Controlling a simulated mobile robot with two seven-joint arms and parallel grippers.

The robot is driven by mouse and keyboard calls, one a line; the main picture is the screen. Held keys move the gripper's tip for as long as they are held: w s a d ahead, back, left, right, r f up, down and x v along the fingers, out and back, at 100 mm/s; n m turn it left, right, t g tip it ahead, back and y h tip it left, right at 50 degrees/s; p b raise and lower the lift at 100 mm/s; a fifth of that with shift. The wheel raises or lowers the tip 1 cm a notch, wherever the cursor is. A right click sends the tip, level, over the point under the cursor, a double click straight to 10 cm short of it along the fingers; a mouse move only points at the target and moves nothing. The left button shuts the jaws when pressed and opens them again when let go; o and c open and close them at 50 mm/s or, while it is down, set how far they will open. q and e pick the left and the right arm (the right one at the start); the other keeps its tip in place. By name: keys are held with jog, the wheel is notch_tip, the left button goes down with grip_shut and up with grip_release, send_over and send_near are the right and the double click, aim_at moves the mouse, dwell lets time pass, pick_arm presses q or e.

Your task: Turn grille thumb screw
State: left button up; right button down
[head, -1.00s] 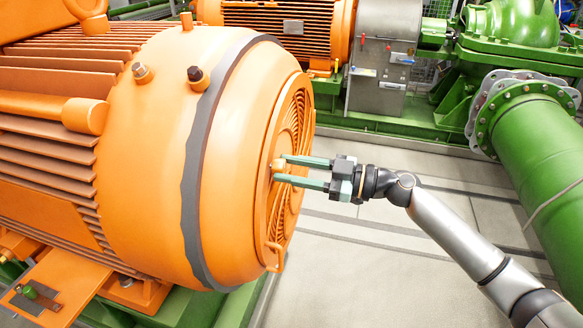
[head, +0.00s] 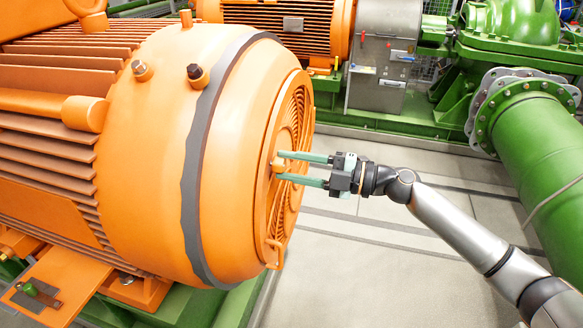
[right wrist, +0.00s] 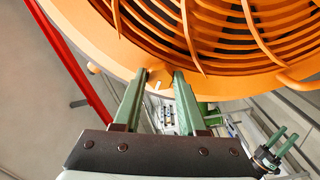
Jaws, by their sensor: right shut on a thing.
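The grille thumb screw (head: 278,165) is a small orange knob on the round slotted grille (head: 296,120) at the end of the large orange motor (head: 150,150). My right gripper (head: 281,165) comes in from the right, with one green finger above the knob and one below, shut on it. In the right wrist view the knob (right wrist: 158,76) sits between the two fingertips at the grille's edge; its far side is hidden. My left gripper (right wrist: 273,141) shows small at the lower right of the right wrist view, its two green fingers apart and empty.
A thick green pipe (head: 530,150) with a bolted flange stands at the right. A second orange motor (head: 275,35) and a grey housing (head: 383,55) are behind. The pale floor (head: 350,265) beside the grille is clear apart from my arm.

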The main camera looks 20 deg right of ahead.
jog(key=n+b, duration=0.2)
jog(key=n, duration=0.3)
jog(key=shift+f+n, duration=0.1)
jog(key=shift+n, duration=0.2)
jog(key=n+b, duration=0.2)
jog(key=shift+n, duration=0.4)
jog(key=shift+n+b, duration=0.6)
jog(key=shift+n, duration=0.2)
jog(key=shift+n+b, duration=0.55)
jog(key=shift+n, duration=0.55)
jog(key=shift+n+b, duration=0.7)
pick_arm(q)
notch_tip(320, 180, down, 6)
jog(key=w+d, duration=0.1)
jog(key=d, duration=0.1)
jog(key=shift+w+h, duration=0.15)
jog(key=shift+h, duration=0.15)
jog(key=shift+d, duration=0.2)
pick_arm(e)
jog(key=shift+r+n, duration=0.2)
jog(key=shift+n, duration=0.2)
